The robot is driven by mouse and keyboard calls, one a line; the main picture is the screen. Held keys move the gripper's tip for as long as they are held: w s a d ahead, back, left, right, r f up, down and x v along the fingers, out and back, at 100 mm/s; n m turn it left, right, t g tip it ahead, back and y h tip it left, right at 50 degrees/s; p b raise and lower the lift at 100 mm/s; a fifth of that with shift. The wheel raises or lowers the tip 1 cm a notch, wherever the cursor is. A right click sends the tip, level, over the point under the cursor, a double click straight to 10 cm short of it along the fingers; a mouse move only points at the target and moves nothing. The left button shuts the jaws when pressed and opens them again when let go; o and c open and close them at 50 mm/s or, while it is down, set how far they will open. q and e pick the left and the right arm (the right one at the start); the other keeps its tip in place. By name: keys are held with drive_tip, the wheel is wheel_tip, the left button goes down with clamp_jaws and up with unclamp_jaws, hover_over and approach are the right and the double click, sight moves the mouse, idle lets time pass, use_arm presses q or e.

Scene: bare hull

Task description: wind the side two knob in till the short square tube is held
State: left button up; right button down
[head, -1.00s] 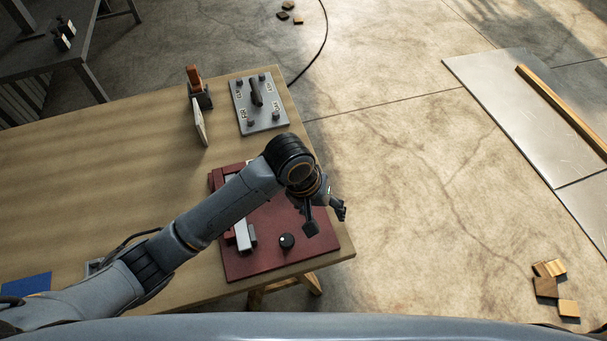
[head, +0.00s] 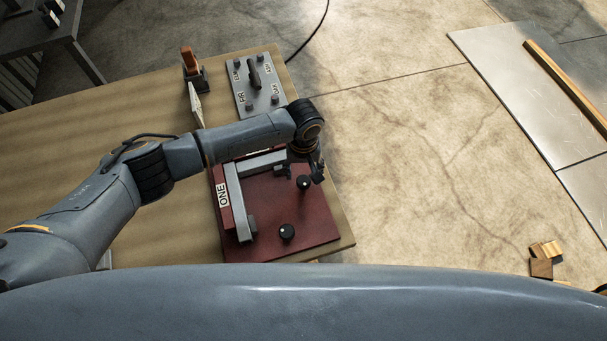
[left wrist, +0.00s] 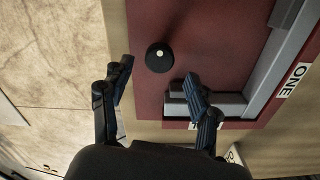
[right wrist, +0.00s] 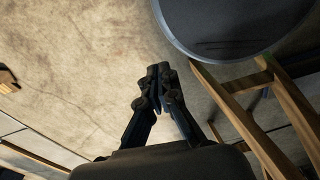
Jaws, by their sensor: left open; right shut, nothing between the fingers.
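A dark red board (head: 305,225) carries two grey square tubes set in an L. One tube (head: 236,205) lies along the side labelled ONE; the other, the short square tube (head: 262,161), lies along the far side, partly hidden by my left arm. My right gripper (right wrist: 158,82) is shut and empty.
A grey plate with a dark handle and several small knobs (head: 245,98) lies on the wooden table behind the board. An orange-topped stand (head: 190,70) is beside it. My right gripper hangs over floor, near wooden trestle legs (right wrist: 245,120).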

sight(304, 181)
use_arm(q)
drive_tip(key=shift+f, duration=2.15)
drive_tip(key=shift+c, duration=0.5)
drive_tip(key=c, duration=1.1)
